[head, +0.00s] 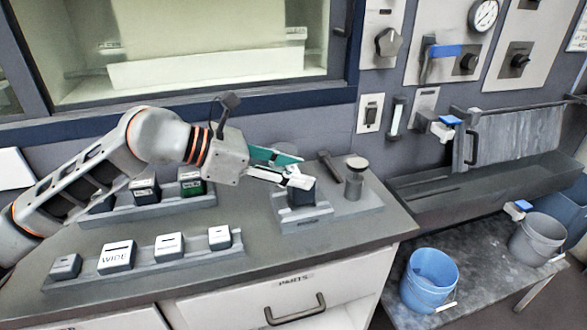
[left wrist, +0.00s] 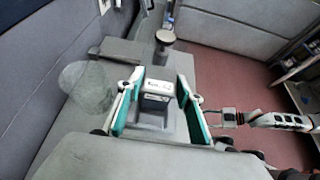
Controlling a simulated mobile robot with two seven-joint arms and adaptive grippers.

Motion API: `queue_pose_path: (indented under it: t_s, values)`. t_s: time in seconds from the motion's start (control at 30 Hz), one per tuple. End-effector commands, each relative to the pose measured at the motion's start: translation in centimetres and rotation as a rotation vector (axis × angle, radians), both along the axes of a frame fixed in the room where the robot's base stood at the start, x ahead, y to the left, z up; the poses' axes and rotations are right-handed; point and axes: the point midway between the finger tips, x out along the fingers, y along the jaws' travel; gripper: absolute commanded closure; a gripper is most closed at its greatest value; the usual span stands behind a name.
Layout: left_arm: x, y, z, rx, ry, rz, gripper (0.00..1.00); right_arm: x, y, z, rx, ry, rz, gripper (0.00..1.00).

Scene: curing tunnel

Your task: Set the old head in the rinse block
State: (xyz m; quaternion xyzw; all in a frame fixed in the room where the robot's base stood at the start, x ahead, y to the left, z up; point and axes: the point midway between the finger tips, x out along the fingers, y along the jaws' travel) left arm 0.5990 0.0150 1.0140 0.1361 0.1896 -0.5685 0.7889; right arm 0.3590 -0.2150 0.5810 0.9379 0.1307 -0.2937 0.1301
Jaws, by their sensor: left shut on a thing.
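The head in my left gripper is a small block with a dark body (head: 300,195) and a pale labelled top; the print is too small to read. It also shows between the fingers in the left wrist view (left wrist: 155,92). My left gripper (head: 291,176) is shut on it. The head is upright at the grey rinse block (head: 306,222) on the bench; whether it is fully seated is hidden. In the left wrist view, part of my right arm and its gripper (left wrist: 212,117) show at the right, apart from the head; its jaws are unclear.
A front rack (head: 140,268) holds several pale-topped blocks, one marked WIDE. A cylinder (head: 355,178) stands right of the rinse block. A blue bucket (head: 430,280) is beyond the bench's right edge.

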Motion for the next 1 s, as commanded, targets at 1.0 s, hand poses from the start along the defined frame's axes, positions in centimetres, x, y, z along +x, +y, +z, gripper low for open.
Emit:
queue_pose_path:
  t_s: [1.0]
  values:
    - [0.0, 0.0, -1.2, -0.001, -0.003, 0.0, 0.9, 0.0, 0.0, -0.1, 0.001, -0.001, 0.0, 0.6]
